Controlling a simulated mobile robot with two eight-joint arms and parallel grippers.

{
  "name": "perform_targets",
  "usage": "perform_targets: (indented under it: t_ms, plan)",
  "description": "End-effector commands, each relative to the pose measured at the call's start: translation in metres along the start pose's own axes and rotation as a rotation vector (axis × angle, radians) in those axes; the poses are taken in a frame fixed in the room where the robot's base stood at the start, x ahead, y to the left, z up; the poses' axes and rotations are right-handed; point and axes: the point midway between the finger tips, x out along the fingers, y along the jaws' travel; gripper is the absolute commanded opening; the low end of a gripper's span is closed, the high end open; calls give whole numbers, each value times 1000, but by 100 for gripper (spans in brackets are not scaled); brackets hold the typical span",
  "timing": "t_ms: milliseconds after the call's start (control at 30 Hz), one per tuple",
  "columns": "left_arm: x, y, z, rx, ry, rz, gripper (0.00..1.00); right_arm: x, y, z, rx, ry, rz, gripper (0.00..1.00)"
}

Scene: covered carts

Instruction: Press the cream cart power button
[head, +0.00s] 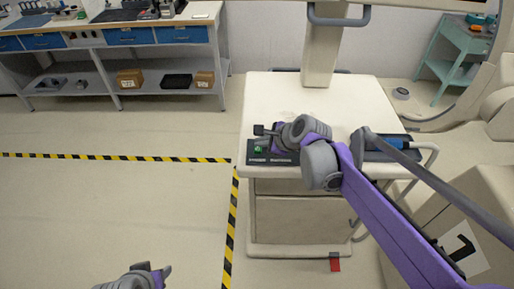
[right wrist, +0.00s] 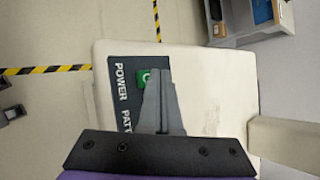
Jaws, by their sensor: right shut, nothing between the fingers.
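The cream cart (head: 350,110) stands in front of me with a dark control panel along its near top edge. The green power button (head: 258,149) is at the panel's left end. It also shows in the right wrist view (right wrist: 143,80), above the word POWER, partly covered by the fingers. My right gripper (head: 262,131) reaches over the cart top from the right. It is shut and empty, with its fingertips (right wrist: 160,73) beside the button in the wrist view; I cannot tell whether they touch it. My left gripper (head: 148,272) is low at the bottom edge, away from the cart, mostly cut off.
The cart's cream column (head: 322,50) rises at its back, with a grey handle (head: 339,15) above. A workbench (head: 165,38) stands at the back left and a green trolley (head: 463,45) at the back right. Yellow-black tape marks the clear floor at left.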

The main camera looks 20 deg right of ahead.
Motion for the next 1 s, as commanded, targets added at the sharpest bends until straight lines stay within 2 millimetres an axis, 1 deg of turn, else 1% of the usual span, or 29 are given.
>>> perform_targets:
  t_ms: [467,733,1000]
  plan:
    - [0,0,0,0,0,0,50,0,0,0,0,0,0,0]
    - [6,0,5,0,-4,0,50,6,5,-5,0,0,0,0]
    - [5,0,5,0,-3,0,50,6,4,-5,0,0,0,0]
